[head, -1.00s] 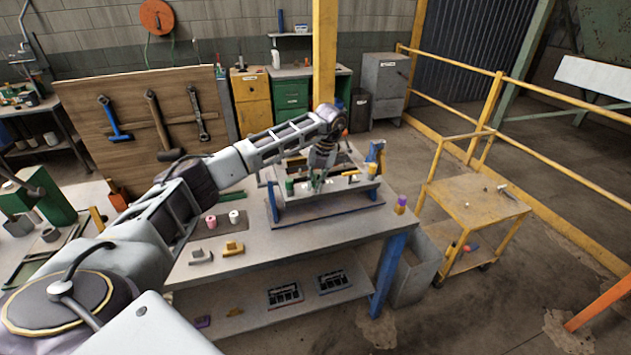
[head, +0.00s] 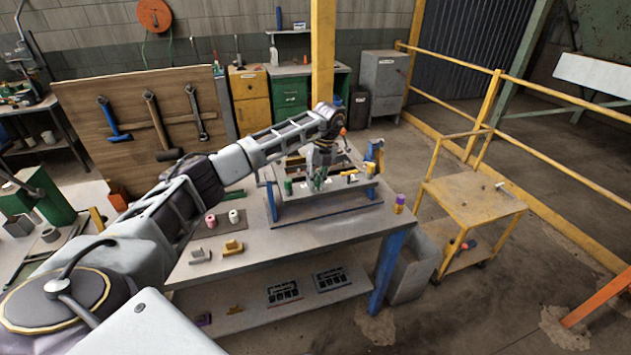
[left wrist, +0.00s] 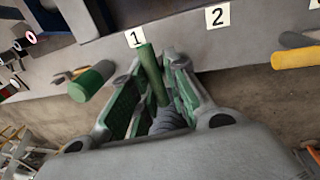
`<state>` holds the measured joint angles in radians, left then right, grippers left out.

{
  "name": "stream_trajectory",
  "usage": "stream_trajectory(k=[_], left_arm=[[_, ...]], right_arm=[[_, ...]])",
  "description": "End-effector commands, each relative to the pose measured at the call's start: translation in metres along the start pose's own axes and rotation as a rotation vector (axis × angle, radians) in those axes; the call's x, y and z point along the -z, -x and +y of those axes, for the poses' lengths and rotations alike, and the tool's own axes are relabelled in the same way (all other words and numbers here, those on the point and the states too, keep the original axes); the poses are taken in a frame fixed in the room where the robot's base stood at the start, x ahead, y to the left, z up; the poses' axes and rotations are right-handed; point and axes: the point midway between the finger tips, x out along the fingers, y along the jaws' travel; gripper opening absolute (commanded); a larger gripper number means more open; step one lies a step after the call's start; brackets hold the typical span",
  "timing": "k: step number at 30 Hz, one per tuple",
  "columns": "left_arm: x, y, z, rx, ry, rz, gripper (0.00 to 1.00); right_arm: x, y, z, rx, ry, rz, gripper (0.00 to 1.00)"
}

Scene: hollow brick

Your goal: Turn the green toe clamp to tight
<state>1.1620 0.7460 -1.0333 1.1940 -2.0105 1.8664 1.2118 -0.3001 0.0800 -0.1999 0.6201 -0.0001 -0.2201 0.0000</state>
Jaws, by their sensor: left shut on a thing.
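The fixture plate (head: 330,191) stands raised on the workbench. My left gripper (head: 319,184) reaches down to it, near its front edge. In the left wrist view the gripper (left wrist: 158,100) is shut on the green toe clamp's handle (left wrist: 151,70), a slim green bar standing between the fingers, beside the label "1". The clamp's lower part is hidden by the fingers. A thicker green cylinder (left wrist: 92,82) sits just left of the fingers; it also shows in the head view (head: 288,187). My right gripper is in neither view.
A yellow handle (left wrist: 297,57) lies right of the label "2" (left wrist: 217,15). A yellow cart (head: 470,203) stands to the right.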

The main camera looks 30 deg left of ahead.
Motion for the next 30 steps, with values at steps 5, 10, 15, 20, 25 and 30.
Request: stream_trajectory(k=[5,10,15,20,25,30], left_arm=[[-0.002,-0.002,0.004,-0.01,0.007,0.001,0.0],[-0.001,-0.002,0.003,-0.008,0.005,0.002,0.34],[0.0,-0.002,0.002,-0.005,0.002,0.002,0.34],[0.0,0.0,0.001,-0.004,0.0,0.001,0.34],[0.0,0.007,0.0,-0.001,0.0,0.001,0.34],[0.0,0.024,0.001,-0.001,0.0,0.001,0.34]], right_arm=[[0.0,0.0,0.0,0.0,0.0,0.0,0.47],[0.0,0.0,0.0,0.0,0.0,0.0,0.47],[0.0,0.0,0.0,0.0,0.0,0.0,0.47],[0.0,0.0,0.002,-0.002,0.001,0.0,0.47],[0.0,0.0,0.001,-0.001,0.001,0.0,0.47],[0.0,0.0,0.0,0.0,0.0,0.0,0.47]])
